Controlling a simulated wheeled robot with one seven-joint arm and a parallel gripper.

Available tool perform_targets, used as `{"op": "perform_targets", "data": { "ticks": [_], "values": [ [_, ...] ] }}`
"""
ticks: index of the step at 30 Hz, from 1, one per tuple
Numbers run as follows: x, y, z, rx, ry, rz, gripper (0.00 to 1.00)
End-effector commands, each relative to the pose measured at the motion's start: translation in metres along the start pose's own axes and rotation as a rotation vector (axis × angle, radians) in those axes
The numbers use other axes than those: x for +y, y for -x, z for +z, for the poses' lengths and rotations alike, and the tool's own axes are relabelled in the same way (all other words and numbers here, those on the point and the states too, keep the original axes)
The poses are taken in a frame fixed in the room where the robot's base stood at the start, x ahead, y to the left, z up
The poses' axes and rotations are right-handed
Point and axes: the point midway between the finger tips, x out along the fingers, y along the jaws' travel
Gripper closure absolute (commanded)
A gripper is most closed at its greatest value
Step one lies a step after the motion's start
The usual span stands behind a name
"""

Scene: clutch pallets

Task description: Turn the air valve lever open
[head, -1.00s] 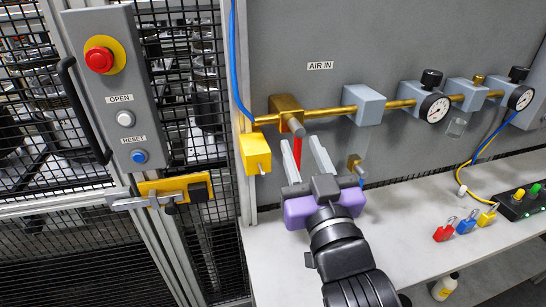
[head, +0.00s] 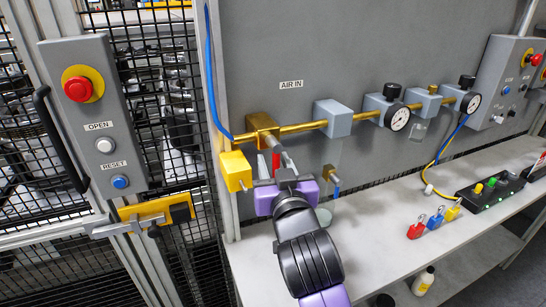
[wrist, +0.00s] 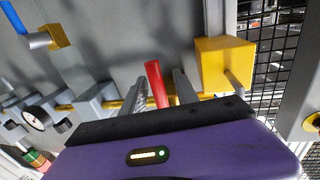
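The air valve is a brass block (head: 262,124) on the brass pipe under the AIR IN label. Its red lever (head: 276,163) hangs down from it, across the line of the pipe; the lever also shows in the wrist view (wrist: 157,84). My gripper (head: 273,162) is at the lever, its palm just below it. In the wrist view my gripper (wrist: 160,88) has its two grey fingers apart, one on each side of the lever, with gaps visible. It is open and not clamped on the lever. The lever's lower end is partly hidden by my gripper.
A yellow block (head: 235,171) with a pin sits close left of the valve. A small brass fitting (head: 331,174) hangs to the right. Gauges (head: 397,117) line the pipe. Padlocks (head: 417,228) and a black button box (head: 490,187) occupy the right of the bench.

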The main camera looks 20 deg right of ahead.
Motion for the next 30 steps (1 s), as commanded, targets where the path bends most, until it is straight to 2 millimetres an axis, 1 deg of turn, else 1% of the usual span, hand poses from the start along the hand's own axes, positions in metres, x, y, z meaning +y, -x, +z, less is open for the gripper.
{"op": "perform_targets", "data": {
  "ticks": [1, 4, 12, 14, 15, 18, 30],
  "values": [
    [0.0001, -0.0046, -0.0015, 0.001, 0.0, 0.0, 0.64],
    [-0.0001, -0.0094, -0.0009, 0.001, 0.0, 0.0, 0.64],
    [-0.0001, -0.0108, -0.0001, 0.001, 0.0, -0.001, 0.64],
    [-0.0001, -0.0107, -0.0001, 0.001, 0.0, -0.001, 0.74],
    [-0.0001, -0.0107, -0.0001, 0.001, 0.0, -0.001, 0.82],
    [-0.0001, -0.0106, -0.0002, 0.001, 0.0, -0.001, 1.0],
    [-0.0002, -0.0105, -0.0002, 0.001, 0.0, -0.001, 1.0]
  ]
}}
